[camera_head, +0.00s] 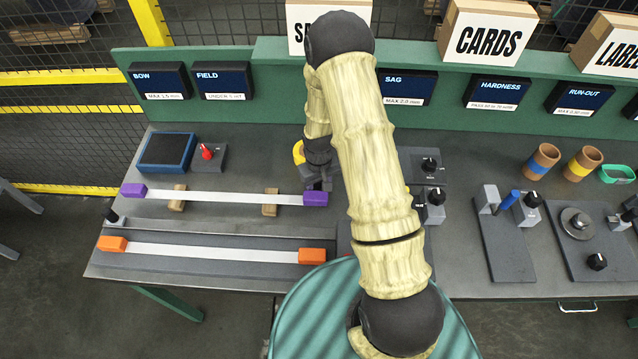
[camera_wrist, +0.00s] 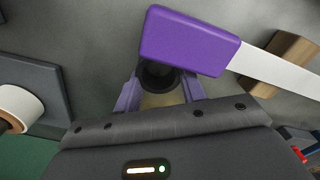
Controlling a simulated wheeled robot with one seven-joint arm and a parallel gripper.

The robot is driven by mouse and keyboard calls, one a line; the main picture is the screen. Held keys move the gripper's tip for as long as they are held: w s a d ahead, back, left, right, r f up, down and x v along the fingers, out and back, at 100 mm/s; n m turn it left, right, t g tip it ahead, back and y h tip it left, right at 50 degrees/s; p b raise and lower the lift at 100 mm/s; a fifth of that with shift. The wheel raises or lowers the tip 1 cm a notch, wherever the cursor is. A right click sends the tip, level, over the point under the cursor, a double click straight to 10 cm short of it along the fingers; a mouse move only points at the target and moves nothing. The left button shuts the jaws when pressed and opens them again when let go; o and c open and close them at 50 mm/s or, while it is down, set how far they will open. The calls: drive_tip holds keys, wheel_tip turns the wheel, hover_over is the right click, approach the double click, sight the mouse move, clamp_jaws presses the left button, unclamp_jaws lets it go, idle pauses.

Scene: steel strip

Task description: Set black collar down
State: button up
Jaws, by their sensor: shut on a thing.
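The black collar (camera_wrist: 157,76) shows in the wrist view as a dark ring between the two fingers of my gripper (camera_wrist: 159,88), which is shut on it. The purple end block (camera_wrist: 190,40) of a steel strip (camera_wrist: 277,69) partly covers the collar in that view; I cannot tell whether they touch. In the head view my gripper (camera_head: 318,178) is just above the purple block (camera_head: 315,199) at the strip's right end. The collar cannot be made out there.
The purple-ended strip (camera_head: 222,197) lies across two wooden blocks (camera_head: 270,203). A strip with orange ends (camera_head: 210,250) lies in front. A grey box with a red knob (camera_head: 207,155) is behind at left. Dark boxes with knobs (camera_head: 430,166) stand right of my arm.

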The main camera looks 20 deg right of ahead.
drive_tip(key=shift+f, duration=0.1)
drive_tip(key=o, duration=0.7)
wheel_tip(320, 180, up, 12)
drive_tip(key=b, duration=0.3)
idle(0.5)
